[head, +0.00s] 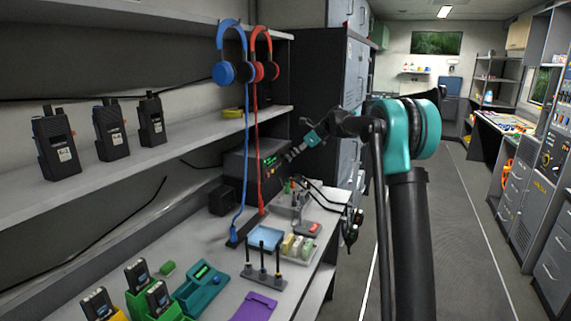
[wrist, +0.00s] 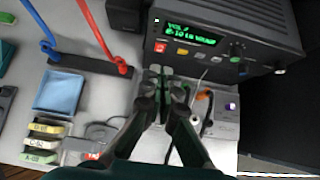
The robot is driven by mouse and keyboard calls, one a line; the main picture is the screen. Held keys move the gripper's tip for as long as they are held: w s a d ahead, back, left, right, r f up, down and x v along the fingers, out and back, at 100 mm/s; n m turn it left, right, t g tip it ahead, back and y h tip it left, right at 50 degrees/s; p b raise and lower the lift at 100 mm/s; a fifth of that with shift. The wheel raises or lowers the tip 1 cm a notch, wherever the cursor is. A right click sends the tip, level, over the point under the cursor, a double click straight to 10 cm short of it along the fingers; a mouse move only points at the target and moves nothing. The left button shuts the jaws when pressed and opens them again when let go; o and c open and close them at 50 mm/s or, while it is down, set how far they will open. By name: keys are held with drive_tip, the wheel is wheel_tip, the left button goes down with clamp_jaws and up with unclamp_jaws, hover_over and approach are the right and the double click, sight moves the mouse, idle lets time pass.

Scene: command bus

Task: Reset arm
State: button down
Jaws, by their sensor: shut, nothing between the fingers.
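My gripper (head: 292,153) is in front of the dark radio unit (head: 236,166) in the head view, at the end of my raised arm. In the wrist view my gripper (wrist: 165,80) has its fingers drawn together with nothing held. Its tips overlap the lower front of the radio unit (wrist: 225,30), which has a green lit display and several buttons. From these views I cannot tell whether the tips touch anything. Part of the grey tray behind the fingers is hidden.
A blue headset (head: 226,72) and a red headset (head: 262,70) hang from the shelf, their cords running down to the bench. A blue tray (head: 266,237), labelled blocks (head: 298,247) and handheld radios (head: 97,304) stand on the bench. The aisle floor (head: 460,220) is clear.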

drive_tip(key=shift+s+d+r, duration=0.15)
drive_tip(key=shift+d+r, duration=0.25)
drive_tip(key=shift+r, duration=0.2)
drive_tip(key=s+d+f+n+h, duration=0.3)
drive_tip(key=s+d+f+n, duration=0.4)
drive_tip(key=s, duration=0.9)
drive_tip(key=s+d+f+n+h, duration=0.3)
drive_tip(key=s+d+f+n, duration=0.4)
drive_tip(key=s, duration=1)
drive_tip(key=s+d+f+n+t+h, duration=0.1)
drive_tip(key=s+d+f+n, duration=0.7)
drive_tip(key=s, duration=0.8)
wheel_tip(320, 180, down, 4)
drive_tip(key=d+h, duration=0.1)
drive_tip(key=d, duration=0.1)
drive_tip(key=shift+s+d+r+h, duration=0.15)
drive_tip(key=shift+s+d+h, duration=0.05)
drive_tip(key=shift+d+h, duration=0.2)
drive_tip(key=shift+a, duration=0.1)
